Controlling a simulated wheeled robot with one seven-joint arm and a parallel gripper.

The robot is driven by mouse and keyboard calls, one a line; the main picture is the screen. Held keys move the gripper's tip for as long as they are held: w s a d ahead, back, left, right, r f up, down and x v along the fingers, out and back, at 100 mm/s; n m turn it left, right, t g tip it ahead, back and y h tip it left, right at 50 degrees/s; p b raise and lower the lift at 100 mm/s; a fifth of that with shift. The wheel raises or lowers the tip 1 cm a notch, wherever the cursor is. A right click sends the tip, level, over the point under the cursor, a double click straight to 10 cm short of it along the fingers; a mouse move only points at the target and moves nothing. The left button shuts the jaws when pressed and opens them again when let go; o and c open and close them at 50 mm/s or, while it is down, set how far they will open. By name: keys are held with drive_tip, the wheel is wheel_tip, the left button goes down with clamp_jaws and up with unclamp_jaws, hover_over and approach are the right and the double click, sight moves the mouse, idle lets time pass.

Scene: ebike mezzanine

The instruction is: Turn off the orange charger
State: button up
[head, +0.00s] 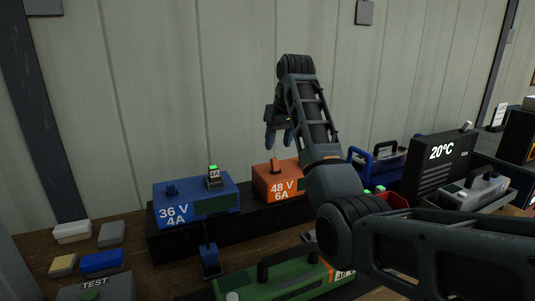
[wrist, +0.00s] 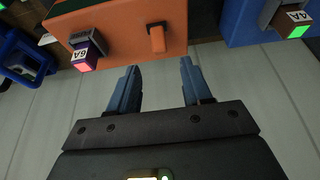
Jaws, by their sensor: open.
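The orange charger (head: 262,183), marked 48 V 6A, sits on a black shelf behind the green case. It also fills the top of the wrist view (wrist: 120,25). A small orange lever (wrist: 157,39) stands up from its top; it also shows in the head view (head: 276,166). Beside it is a plug tagged 6A (wrist: 84,58) with a red light. My gripper (head: 279,143) is open and empty, above the orange charger and pointing down. In the wrist view its two blue fingers (wrist: 160,68) are spread, with the lever ahead between them, apart from both.
A blue charger (head: 196,205), marked 36 V 4A, stands to the left, its 4A plug (head: 213,176) lit green. A green case (head: 270,275) lies in front. A dark 20°C box (head: 438,165) stands right. The wall (head: 200,80) is close behind.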

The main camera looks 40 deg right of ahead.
sight(275, 163)
drive_tip(key=shift+p+x, duration=0.7)
drive_tip(key=shift+x, duration=3.15)
drive_tip(key=shift+c, duration=0.5)
clamp_jaws()
drive_tip(key=t, duration=0.1)
drive_tip(key=s+t+b, duration=0.1)
drive_tip(key=t+h+b, duration=0.1)
drive_tip(key=t, duration=0.1)
drive_tip(key=shift+s+a+f, duration=0.2)
drive_tip(key=shift+s+a, duration=0.05)
drive_tip(key=shift+s, duration=0.05)
drive_tip(key=t+b, duration=0.1)
drive_tip(key=b, duration=0.1)
drive_tip(key=s+t+h+b, duration=0.1)
drive_tip(key=t, duration=0.1)
drive_tip(key=shift+a+f+t+b, duration=0.15)
drive_tip(key=shift+t+b, duration=0.15)
drive_tip(key=shift+b, duration=0.1)
drive_tip(key=shift+s+t+b, duration=0.2)
drive_tip(key=shift+t+b, duration=0.2)
drive_tip(key=shift+b, duration=0.2)
drive_tip(key=shift+r+h, duration=0.2)
drive_tip(key=shift+h, duration=0.1)
